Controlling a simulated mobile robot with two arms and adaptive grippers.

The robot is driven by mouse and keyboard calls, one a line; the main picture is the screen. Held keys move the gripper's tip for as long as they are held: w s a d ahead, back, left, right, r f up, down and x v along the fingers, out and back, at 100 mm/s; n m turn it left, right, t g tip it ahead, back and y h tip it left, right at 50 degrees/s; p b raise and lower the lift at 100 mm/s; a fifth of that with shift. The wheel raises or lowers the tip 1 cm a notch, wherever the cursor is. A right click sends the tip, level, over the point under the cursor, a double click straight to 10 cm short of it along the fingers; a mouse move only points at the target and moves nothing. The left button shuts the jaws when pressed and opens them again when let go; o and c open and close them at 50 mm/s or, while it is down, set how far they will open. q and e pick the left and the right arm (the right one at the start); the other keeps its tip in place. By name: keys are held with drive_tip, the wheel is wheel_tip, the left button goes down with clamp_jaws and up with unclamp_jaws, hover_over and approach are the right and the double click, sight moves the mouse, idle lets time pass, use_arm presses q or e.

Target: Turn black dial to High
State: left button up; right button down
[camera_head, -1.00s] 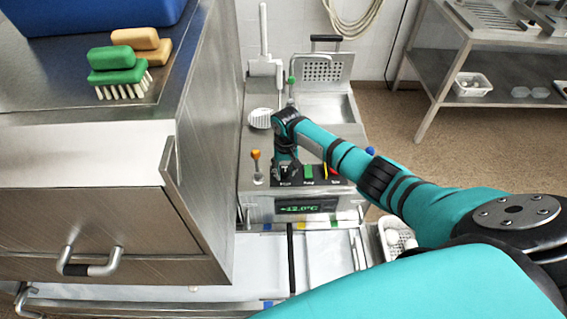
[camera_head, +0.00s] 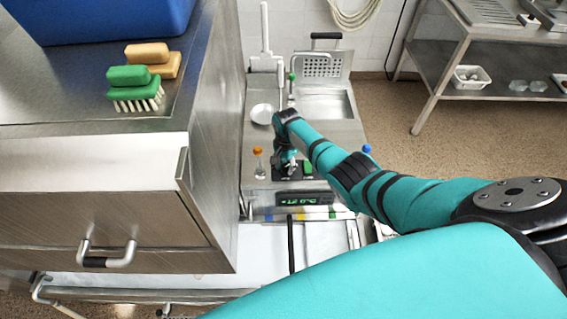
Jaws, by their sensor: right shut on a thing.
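My right arm reaches in from the right, and my right gripper (camera_head: 284,169) points down at the control panel on the front of a steel appliance (camera_head: 255,186). The gripper is shut on the black dial at the left of the panel; the fingers and wrist hide nearly all of the dial, so its pointer cannot be read. A green switch (camera_head: 308,167) sits just right of the gripper. A dark display (camera_head: 304,199) with green characters lies below the panel; its reading is too small to be sure of. My left gripper is not in view.
An orange-topped lever (camera_head: 258,153) stands left of the gripper, and a blue knob (camera_head: 367,148) is at the right edge. A steel cabinet (camera_head: 212,130) with brushes (camera_head: 134,88) on top rises close on the left. A steel table (camera_head: 440,95) stands back right.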

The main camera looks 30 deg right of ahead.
sight(286, 167)
drive_tip(key=shift+m, duration=0.6)
drive_tip(key=c, duration=0.9)
unclamp_jaws()
drive_tip(key=shift+c, duration=0.2)
drive_tip(key=shift+r, duration=0.35)
wheel_tip(286, 167, up, 12)
drive_tip(key=shift+s+f, duration=0.15)
